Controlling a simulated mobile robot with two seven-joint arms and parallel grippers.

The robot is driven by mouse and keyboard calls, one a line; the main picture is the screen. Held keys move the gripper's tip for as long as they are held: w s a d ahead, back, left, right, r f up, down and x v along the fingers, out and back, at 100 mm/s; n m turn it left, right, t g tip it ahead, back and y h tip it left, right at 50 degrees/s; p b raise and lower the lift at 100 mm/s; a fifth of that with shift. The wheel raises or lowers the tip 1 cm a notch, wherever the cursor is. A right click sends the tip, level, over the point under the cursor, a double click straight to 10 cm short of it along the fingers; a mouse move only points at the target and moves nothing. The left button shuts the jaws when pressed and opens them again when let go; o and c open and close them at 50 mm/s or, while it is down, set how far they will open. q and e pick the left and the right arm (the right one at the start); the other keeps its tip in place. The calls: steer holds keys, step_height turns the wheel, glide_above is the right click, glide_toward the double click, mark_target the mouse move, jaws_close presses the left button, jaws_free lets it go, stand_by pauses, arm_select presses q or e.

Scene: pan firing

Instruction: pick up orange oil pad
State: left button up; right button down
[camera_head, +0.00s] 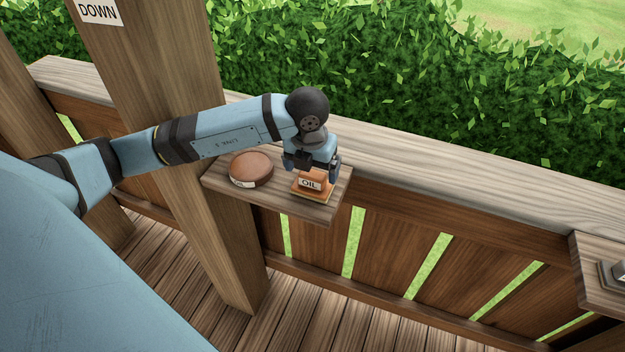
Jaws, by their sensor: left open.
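The orange oil pad (311,183), with a white label reading "OIL", lies on a small wooden shelf (322,215) fixed to the railing. My left gripper (316,172) points down right over the pad, with its fingers around the pad's upper part. It is open. Whether the fingers touch the pad I cannot tell, and the pad's far side is hidden by the gripper. My right gripper is not in view.
A round brown pad (251,167) with a white label sits on the same shelf, just left of the oil pad. A wooden post (190,130) stands behind my left arm. The railing (450,185) runs along the back. Another shelf (598,262) holds a grey object at the right edge.

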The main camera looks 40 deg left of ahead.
mark_target(312, 174)
arm_select(q)
steer(key=shift+w+f, duration=0.15)
steer(key=shift+f, duration=1.35)
steer(key=c, duration=1)
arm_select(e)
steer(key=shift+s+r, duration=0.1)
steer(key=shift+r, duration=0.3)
arm_select(q)
steer(key=shift+r, duration=0.15)
steer(key=shift+c, duration=0.2)
